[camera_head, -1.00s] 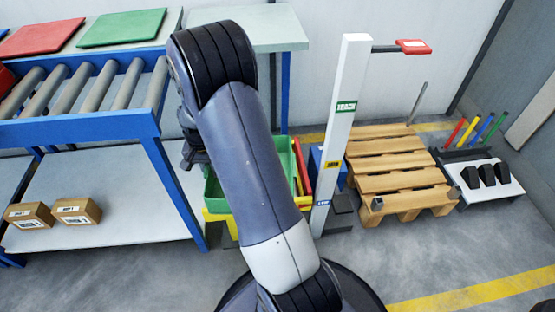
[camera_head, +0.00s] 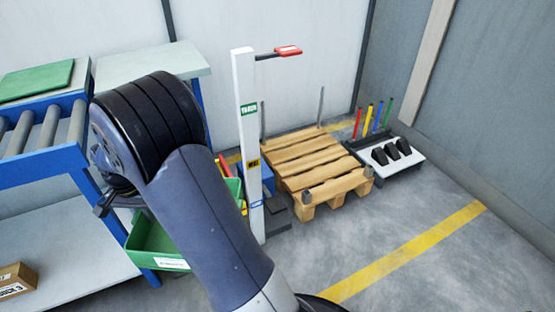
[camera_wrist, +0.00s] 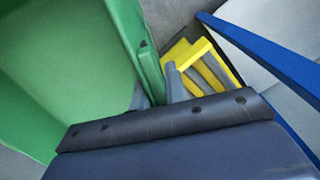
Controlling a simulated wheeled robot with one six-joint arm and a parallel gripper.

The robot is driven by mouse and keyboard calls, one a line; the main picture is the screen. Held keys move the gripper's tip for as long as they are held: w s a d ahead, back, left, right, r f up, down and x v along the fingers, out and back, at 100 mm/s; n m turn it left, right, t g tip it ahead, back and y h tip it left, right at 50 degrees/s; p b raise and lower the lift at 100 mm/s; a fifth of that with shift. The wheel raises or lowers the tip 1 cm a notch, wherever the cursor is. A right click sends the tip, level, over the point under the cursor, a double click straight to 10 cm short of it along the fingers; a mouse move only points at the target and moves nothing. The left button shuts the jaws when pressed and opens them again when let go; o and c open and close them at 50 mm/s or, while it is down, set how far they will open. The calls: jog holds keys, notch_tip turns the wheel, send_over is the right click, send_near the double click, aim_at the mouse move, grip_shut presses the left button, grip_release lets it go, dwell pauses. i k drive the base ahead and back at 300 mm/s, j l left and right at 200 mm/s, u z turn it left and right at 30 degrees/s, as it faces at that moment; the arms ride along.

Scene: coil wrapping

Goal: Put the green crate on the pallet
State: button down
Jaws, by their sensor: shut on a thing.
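The green crate (camera_head: 150,240) hangs partly behind my arm in the head view, with a white label on its front side. In the wrist view the crate's wall and open inside (camera_wrist: 70,70) fill the left. My gripper (camera_wrist: 155,97) is shut on the crate's edge in the wrist view; the arm hides most of the grip in the head view. The wooden pallet (camera_head: 312,165) lies on the floor right of the white post, with bare slats and grey posts at its corners.
A white post (camera_head: 246,140) with a red-tipped arm (camera_head: 288,50) stands between the crate and the pallet. The blue roller conveyor (camera_head: 45,150) is at left. A rack with coloured rods (camera_head: 385,155) stands right of the pallet. Front floor is clear.

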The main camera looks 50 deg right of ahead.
aim_at(313, 158)
jog(key=z, duration=1.55)
jog(key=l+z, duration=0.1)
jog(key=z, duration=0.4)
jog(key=i+z, duration=0.1)
jog(key=z, duration=0.4)
jog(key=i+z, duration=0.1)
jog(key=z, duration=0.35)
jog(key=i+l+z, duration=0.1)
jog(key=i+z, duration=0.15)
jog(key=i, duration=0.35)
jog(key=i+z, duration=0.25)
jog(key=i, duration=0.35)
jog(key=i+u, duration=0.2)
jog(key=u, duration=0.2)
jog(key=i+u, duration=0.15)
jog(key=u, duration=0.2)
jog(key=i+l+u, duration=0.1)
jog(key=u, duration=0.3)
jog(key=i+j+u, duration=0.1)
jog(key=u, duration=0.3)
jog(key=i+u, duration=0.2)
jog(key=u, duration=0.2)
jog(key=i+u, duration=0.15)
jog(key=u, duration=0.25)
jog(key=i+u, duration=0.15)
jog(key=u, duration=1)
jog(key=i+l, duration=0.05)
